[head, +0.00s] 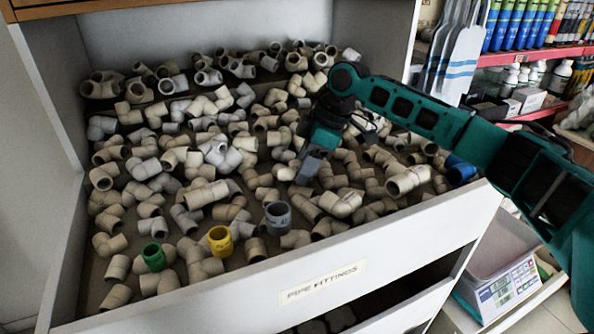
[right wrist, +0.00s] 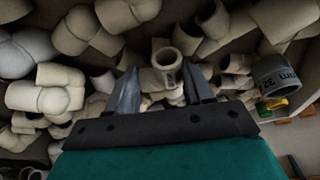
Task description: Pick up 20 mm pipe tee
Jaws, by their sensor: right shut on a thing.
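My right gripper (head: 306,172) reaches down into the drawer of fittings, right of its middle. In the right wrist view its two grey fingers (right wrist: 160,92) stand on either side of a beige fitting (right wrist: 167,62), and they are shut on it. The fitting has a round open end facing the camera and small dark print on its side. I take it for the 20 mm pipe tee, but the print is too small to read. In the head view I cannot pick it out from the fittings around the fingers. My left gripper is not in view.
The drawer (head: 400,232), labelled "PIPE FITTINGS", is crowded with beige fittings. A grey fitting (head: 278,217), a yellow one (head: 220,242), a green one (head: 153,257) and a blue one (head: 459,168) lie among them. A scale (head: 505,285) stands at the lower right.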

